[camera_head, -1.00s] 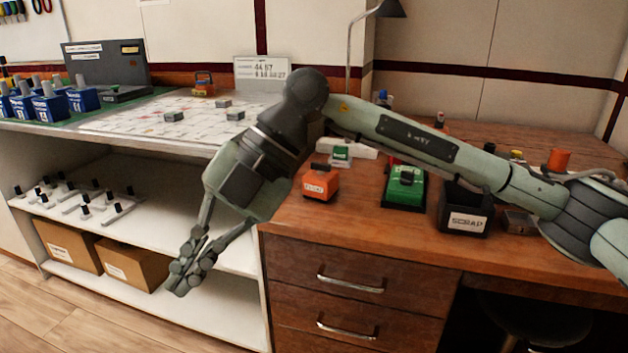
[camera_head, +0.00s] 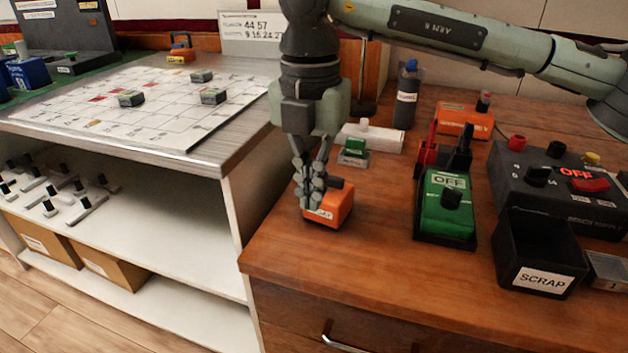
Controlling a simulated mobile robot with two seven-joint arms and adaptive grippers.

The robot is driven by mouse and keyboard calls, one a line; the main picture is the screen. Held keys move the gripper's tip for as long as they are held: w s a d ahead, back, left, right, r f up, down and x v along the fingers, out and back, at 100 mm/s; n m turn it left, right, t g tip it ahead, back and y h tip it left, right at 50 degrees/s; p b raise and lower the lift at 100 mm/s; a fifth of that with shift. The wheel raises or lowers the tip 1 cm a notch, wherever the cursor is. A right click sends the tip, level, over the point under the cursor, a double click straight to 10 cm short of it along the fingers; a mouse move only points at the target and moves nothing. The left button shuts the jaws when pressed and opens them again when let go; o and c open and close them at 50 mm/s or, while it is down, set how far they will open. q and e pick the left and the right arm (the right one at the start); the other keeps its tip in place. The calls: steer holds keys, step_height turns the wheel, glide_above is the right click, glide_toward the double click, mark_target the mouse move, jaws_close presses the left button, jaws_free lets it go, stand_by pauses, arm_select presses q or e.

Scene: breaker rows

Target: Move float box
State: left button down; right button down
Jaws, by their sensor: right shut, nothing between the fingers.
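A small orange box (camera_head: 338,208) with a white label and a dark top part sits on the wooden desk near its left edge. It appears to be the float box, but the label is partly hidden by my fingers. My right gripper (camera_head: 314,200) points down at the box's left side, its fingers shut with nothing held. The fingers overlap the box in the picture; I cannot tell whether they touch it. My left gripper is not in view.
A green tester marked OFF (camera_head: 447,207), a black SCRAP bin (camera_head: 539,262) and a dark power supply (camera_head: 560,190) stand to the right. A white strip (camera_head: 385,137) and a bottle (camera_head: 407,98) are behind. The desk in front of the box is clear.

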mark_target(329, 203)
step_height(329, 203, down, 8)
steer(key=shift+r+p, duration=0.25)
steer(key=shift+p, duration=0.05)
steer(key=shift+w+d+p, duration=0.2)
steer(key=shift+w+d, duration=0.05)
steer(key=shift+w, duration=0.35)
steer(key=shift+w+d+p, duration=0.15)
steer(key=shift+w+d, duration=0.05)
steer(key=shift+w, duration=0.4)
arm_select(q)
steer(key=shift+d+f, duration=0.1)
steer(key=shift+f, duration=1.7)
arm_select(e)
steer(key=shift+w+d+f, duration=0.15)
steer(key=shift+w+d, duration=0.1)
steer(key=shift+w, duration=0.5)
